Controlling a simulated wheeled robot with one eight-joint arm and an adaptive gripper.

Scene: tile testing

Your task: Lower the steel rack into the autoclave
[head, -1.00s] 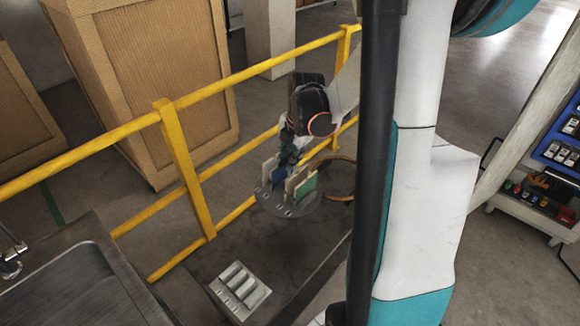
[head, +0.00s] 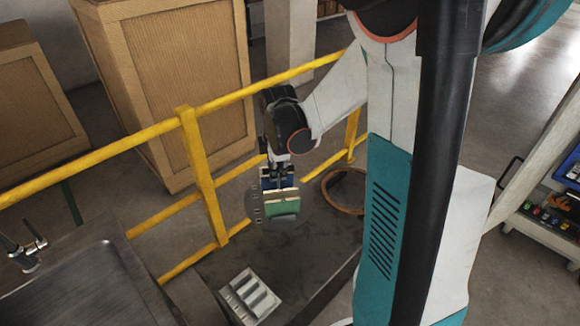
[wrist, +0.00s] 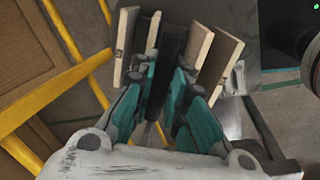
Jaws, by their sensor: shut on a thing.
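The steel rack (head: 303,216) is a round grey plate with slots along its edge. It carries upright tiles, among them a green one (head: 284,208), a cream one (head: 281,195) and a blue one. My gripper (head: 276,178) is above the rack's middle, shut on it, and holds it above the dark bench. In the wrist view, my teal fingers (wrist: 168,98) close on a dark upright part between cream tiles (wrist: 216,58). A round opening with a copper-coloured rim (head: 326,192), apparently the autoclave's mouth, lies just right of the rack. Its inside is mostly hidden.
A yellow railing (head: 200,178) runs close behind the rack. A pale slotted tray (head: 250,296) lies on the dark bench (head: 295,262) in front. A steel sink (head: 80,278) is at the left; wooden crates (head: 165,80) stand behind the railing.

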